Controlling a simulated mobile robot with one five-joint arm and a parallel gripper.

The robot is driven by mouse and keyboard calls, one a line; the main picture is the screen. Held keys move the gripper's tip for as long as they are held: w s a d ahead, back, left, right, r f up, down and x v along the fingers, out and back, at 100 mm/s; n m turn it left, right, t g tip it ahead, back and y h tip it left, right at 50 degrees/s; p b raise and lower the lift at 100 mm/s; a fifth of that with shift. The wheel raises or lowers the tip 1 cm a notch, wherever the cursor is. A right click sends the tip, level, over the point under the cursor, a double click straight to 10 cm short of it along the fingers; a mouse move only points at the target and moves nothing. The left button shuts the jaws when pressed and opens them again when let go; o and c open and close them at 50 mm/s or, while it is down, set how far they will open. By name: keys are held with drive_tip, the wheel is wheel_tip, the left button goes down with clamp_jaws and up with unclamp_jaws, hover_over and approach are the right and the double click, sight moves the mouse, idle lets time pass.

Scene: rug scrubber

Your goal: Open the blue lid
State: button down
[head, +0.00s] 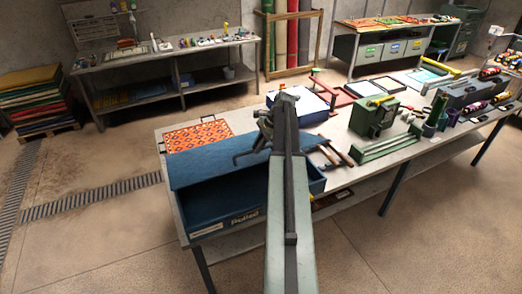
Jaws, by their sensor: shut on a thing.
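The blue lid (212,171) belongs to a long blue box (232,217) on the near left of the workbench. The lid looks tilted, with a dark gap between its lower edge and the box's front wall. Its right part is hidden behind my arm. My gripper (258,148) is at the lid's upper right, in the middle of the head view. It is shut on the lid, though the exact contact is small, dark and partly hidden.
An orange patterned rug piece (197,135) lies behind the box. A clamp-like tool (336,155) lies right of my arm. A green machine (373,117) stands further right. Several bottles and tools crowd the bench's right end. Open floor (85,235) lies left.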

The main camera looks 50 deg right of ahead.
drive_tip(key=shift+w, duration=0.3)
drive_tip(key=c, duration=1.6)
unclamp_jaws()
drive_tip(key=shift+d, duration=0.1)
drive_tip(key=shift+o, duration=1)
drive_tip(key=shift+w+d+f, duration=0.1)
drive_tip(key=shift+w+f, duration=0.2)
drive_tip(key=shift+w, duration=0.05)
drive_tip(key=shift+s+r, duration=0.15)
drive_tip(key=shift+s, duration=0.1)
drive_tip(key=p+v, duration=0.2)
drive_tip(key=v, duration=0.1)
drive_tip(key=shift+w+r+p, duration=0.1)
drive_tip(key=shift+r+p, duration=0.05)
drive_tip(key=shift+p, duration=0.25)
drive_tip(key=s+d, duration=0.8)
drive_tip(key=s, duration=0.1)
drive_tip(key=shift+f, duration=0.2)
